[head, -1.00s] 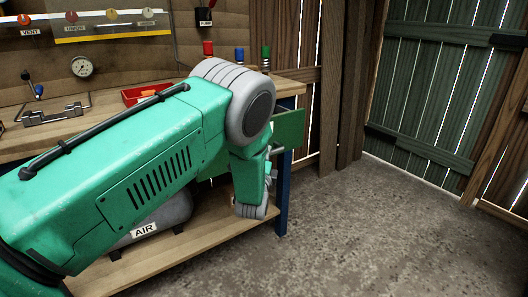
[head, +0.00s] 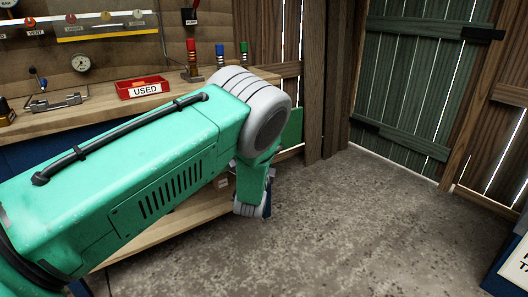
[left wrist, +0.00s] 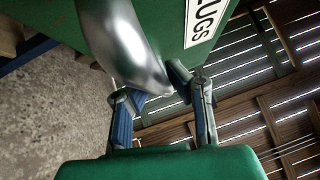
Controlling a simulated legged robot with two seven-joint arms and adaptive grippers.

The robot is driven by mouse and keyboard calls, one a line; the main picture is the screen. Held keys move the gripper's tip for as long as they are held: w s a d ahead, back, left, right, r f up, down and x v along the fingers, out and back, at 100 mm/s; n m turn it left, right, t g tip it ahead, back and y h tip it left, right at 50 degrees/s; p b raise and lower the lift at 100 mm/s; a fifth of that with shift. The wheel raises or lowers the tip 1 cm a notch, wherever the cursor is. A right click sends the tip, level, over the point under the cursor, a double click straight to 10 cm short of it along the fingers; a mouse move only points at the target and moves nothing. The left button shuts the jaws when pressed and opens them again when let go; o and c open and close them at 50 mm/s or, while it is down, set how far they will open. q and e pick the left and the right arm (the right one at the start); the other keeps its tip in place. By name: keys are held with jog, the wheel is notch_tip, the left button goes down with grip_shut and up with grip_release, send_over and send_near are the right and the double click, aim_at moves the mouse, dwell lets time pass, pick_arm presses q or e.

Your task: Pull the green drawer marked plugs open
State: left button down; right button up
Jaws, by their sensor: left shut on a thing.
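The green drawer front (left wrist: 160,18) fills the top of the left wrist view. Its white label (left wrist: 205,18) shows the letters "LUGS", the rest being cut off. A shiny metal handle (left wrist: 128,45) stands out from the front. My left gripper (left wrist: 160,92) is shut on this handle, with its two fingers at the handle's lower end. In the head view a green panel (head: 292,128) of the drawer shows beyond my left arm, by the bench's right end. My arm hides most of the drawer, so I cannot tell how far it is out. My right gripper is not in view.
The wooden bench (head: 100,108) carries a red tray (head: 144,88) marked "USED" and a metal clamp-like fixture (head: 55,101). Red, blue and green-topped posts stand at its back. The concrete floor (head: 370,220) is clear toward the green plank door (head: 425,80).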

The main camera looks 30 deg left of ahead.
pick_arm(q)
jog(key=shift+s+f, duration=0.1)
jog(key=shift+f, duration=0.1)
jog(key=c, duration=1.8)
grip_release()
jog(key=shift+a, duration=0.15)
jog(key=o, duration=0.3)
jog(key=shift+a+f, duration=0.15)
jog(key=v, duration=1.1)
jog(key=shift+s, duration=0.35)
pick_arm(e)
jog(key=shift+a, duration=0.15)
pick_arm(q)
jog(key=shift+f, duration=0.1)
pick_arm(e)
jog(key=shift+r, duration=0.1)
